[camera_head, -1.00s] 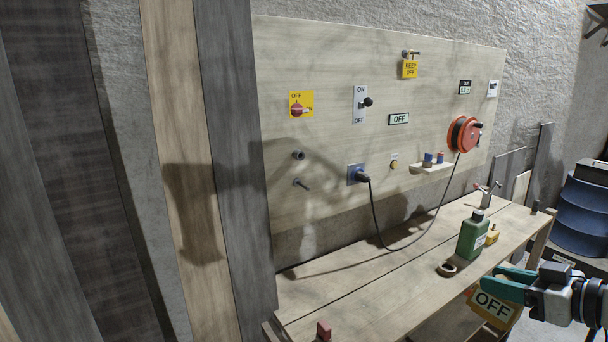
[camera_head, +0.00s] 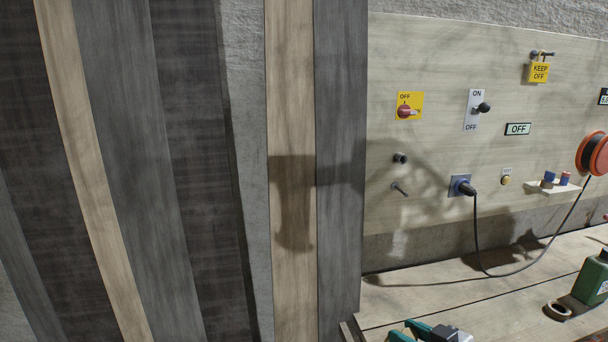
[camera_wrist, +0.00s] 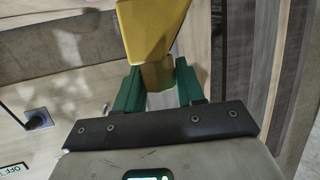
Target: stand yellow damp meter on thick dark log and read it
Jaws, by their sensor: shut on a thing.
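My gripper (camera_head: 409,331) shows only in part at the bottom edge of the head view. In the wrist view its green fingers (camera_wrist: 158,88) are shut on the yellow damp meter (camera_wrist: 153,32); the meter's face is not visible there. The meter is out of sight in the head view. Dark brown timbers stand at the left of the head view: a wide one (camera_head: 200,150) and another (camera_head: 35,215) further left. I cannot tell which is the thick dark log. My gripper is to the right of both, apart from them.
Pale and grey planks (camera_head: 340,170) stand beside the dark timbers. A wall panel (camera_head: 440,60) carries switches, a plug and an OFF sign (camera_head: 518,129). The bench (camera_head: 400,293) holds a green bottle (camera_head: 594,278) and a tape roll (camera_head: 558,310). A cable (camera_head: 477,240) hangs over it.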

